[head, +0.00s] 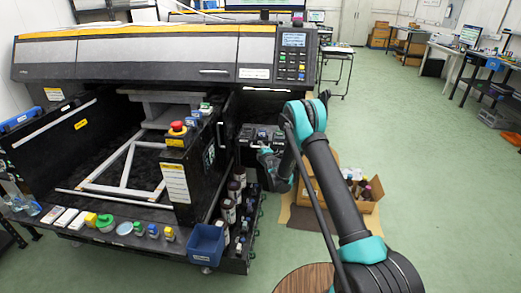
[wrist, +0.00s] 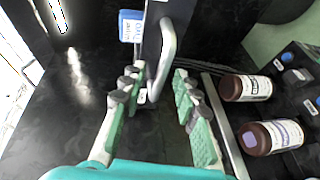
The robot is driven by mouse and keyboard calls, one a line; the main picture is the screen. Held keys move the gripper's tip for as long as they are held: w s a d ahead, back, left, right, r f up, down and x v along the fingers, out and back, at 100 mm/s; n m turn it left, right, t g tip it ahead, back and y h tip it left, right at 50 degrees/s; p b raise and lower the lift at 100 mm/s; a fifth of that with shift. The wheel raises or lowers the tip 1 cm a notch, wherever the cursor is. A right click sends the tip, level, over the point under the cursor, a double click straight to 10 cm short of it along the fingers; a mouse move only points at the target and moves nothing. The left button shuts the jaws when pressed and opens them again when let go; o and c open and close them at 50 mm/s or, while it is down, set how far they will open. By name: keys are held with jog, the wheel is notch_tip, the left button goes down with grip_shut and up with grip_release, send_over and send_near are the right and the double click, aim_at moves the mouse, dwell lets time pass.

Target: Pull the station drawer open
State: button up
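My gripper (wrist: 160,80) is open and empty in the wrist view, with green ridged pads and grey fingertips. A silver bar handle (wrist: 168,48) stands on a dark panel just ahead, between the two fingertips. A gap shows on each side of it, and it is not gripped. In the head view my gripper (head: 266,152) is at the right side of the large black printer, partly covered by my arm. The handle cannot be made out there, and the drawer's outline is not clear in either view.
Brown bottles (wrist: 272,136) lie in view right of the right finger, beyond a silver rail (wrist: 225,125). A blue-labelled item (wrist: 131,26) is by the handle. In the head view, a blue bin (head: 205,243) and cardboard box (head: 365,200) stand nearby. Green floor is open at right.

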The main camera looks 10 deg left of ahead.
jog(key=v, duration=0.7)
jog(key=shift+s, duration=0.25)
jog(key=shift+d+r, duration=0.1)
jog(key=shift+d, duration=0.05)
jog(key=s+d+r+m+g+h, duration=0.45)
jog(key=s+d+r+m, duration=0.8)
jog(key=s+d, duration=0.55)
jog(key=s+d+m+g, duration=0.3)
jog(key=s+d, duration=0.3)
jog(key=s, duration=1)
jog(key=s+d+f+m+g+h, duration=0.1)
jog(key=s+d+m+g, duration=0.2)
jog(key=s, duration=1.3)
jog(key=d+m, duration=0.2)
jog(key=d, duration=0.1)
jog(key=shift+m, duration=0.35)
jog(key=shift+w+a, duration=0.1)
